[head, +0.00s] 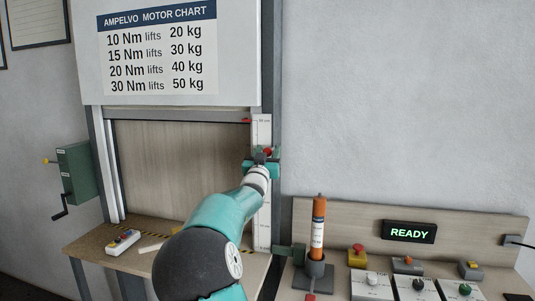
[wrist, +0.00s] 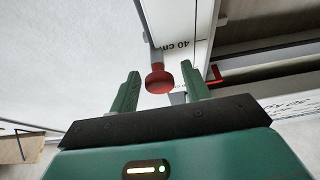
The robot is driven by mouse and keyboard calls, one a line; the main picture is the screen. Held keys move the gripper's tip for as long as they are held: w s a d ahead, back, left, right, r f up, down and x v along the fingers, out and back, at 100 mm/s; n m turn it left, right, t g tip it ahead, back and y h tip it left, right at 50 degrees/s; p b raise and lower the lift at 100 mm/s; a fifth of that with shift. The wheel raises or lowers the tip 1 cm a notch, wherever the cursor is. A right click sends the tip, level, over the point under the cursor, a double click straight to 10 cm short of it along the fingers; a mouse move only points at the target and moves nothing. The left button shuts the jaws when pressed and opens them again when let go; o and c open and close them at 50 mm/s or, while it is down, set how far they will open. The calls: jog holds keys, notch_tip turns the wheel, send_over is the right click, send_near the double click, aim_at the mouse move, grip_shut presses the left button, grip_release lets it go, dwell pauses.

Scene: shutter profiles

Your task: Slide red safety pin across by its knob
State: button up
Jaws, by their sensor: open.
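The safety pin's red round knob (wrist: 158,80) is seen in the wrist view between the two green fingers of my gripper (wrist: 160,83), with visible space on either side. My gripper is open and holds nothing. In the head view, my gripper (head: 261,160) is at the right post of the shutter frame, and a bit of the red knob (head: 268,152) shows there. The pin's shaft is mostly hidden, and the wrist view cannot settle how deep the knob lies between the fingers.
A white scale strip (head: 262,215) runs down the post, with a red pointer (head: 246,121) above my gripper. A wooden shutter panel (head: 180,165) is left of it. Lower right, an orange cylinder (head: 318,220) stands on a bench with control boxes and a READY display (head: 409,232).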

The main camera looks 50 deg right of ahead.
grip_shut()
jog(key=shift+s+d, duration=0.3)
jog(key=shift+s, duration=0.35)
jog(key=shift+s+d, duration=0.3)
jog(key=shift+s, duration=0.4)
jog(key=shift+s+d, duration=0.3)
jog(key=shift+s, duration=0.45)
grip_release()
jog(key=shift+s, duration=0.15)
jog(key=v, duration=1.3)
jog(key=shift+a+f, duration=0.25)
jog(key=shift+a, duration=0.1)
